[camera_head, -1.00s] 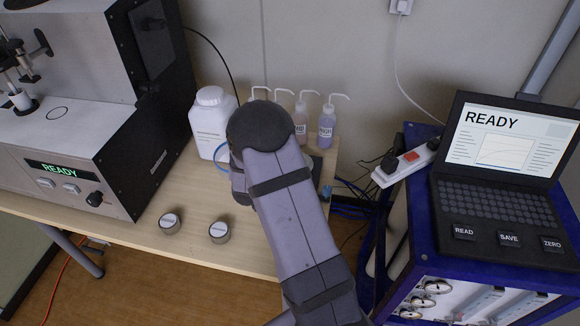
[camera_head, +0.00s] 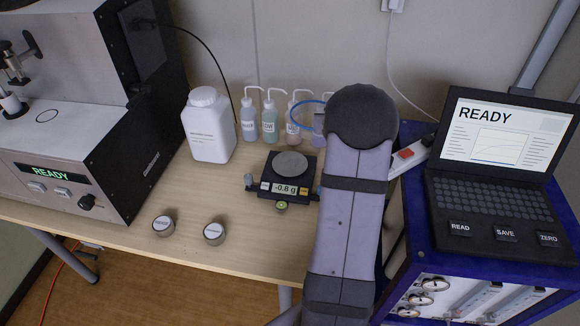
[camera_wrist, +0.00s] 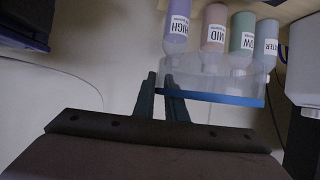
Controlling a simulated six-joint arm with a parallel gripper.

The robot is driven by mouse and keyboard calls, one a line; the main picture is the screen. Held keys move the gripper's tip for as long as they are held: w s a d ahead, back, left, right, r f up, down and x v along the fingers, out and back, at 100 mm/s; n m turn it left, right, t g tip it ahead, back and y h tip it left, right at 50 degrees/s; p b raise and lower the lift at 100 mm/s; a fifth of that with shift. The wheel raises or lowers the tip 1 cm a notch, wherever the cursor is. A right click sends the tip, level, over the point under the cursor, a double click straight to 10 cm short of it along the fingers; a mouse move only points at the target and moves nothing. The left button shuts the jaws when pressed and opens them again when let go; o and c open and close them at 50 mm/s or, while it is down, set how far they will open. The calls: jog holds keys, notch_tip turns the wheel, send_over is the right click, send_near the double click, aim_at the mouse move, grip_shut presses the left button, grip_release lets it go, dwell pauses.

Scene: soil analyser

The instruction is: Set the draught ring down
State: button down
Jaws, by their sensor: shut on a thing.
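The draught ring is a clear, short cylinder with a blue rim. In the head view its blue rim (camera_head: 299,108) shows left of my arm's end, in front of the wash bottles. In the wrist view the ring (camera_wrist: 212,86) sits at the fingertips. My gripper (camera_wrist: 160,88) is shut on the ring's wall at one side and holds it up. My own arm hides the fingers in the head view. The balance (camera_head: 265,188), with a round grey pan (camera_head: 289,164), stands on the bench left of my arm and reads -0.8 g. Its pan is bare.
Several wash bottles (camera_head: 270,124) stand along the wall behind the balance. A white jar (camera_head: 208,127) stands left of them. Two small tins (camera_head: 163,226) sit at the bench's front edge. The analyser (camera_head: 75,170) is left; a laptop (camera_head: 495,205) on a blue cart is right.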

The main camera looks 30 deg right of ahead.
jog(key=w+a+f+n+t+y, duration=0.1)
jog(key=w+a+f+n+y, duration=0.2)
jog(key=a, duration=0.4)
jog(key=shift+f+n+t, duration=0.25)
jog(key=shift+n+t, duration=0.05)
jog(key=shift+t, duration=0.1)
jog(key=shift+d, duration=0.1)
send_over(308, 163)
jog(key=shift+w+f+p, duration=0.1)
jog(key=shift+f+p, duration=0.35)
jog(key=shift+f, duration=4.55)
jog(key=shift+f, duration=0.1)
jog(key=shift+f+b, duration=0.35)
jog(key=shift+b, duration=0.1)
jog(key=shift+f, duration=0.2)
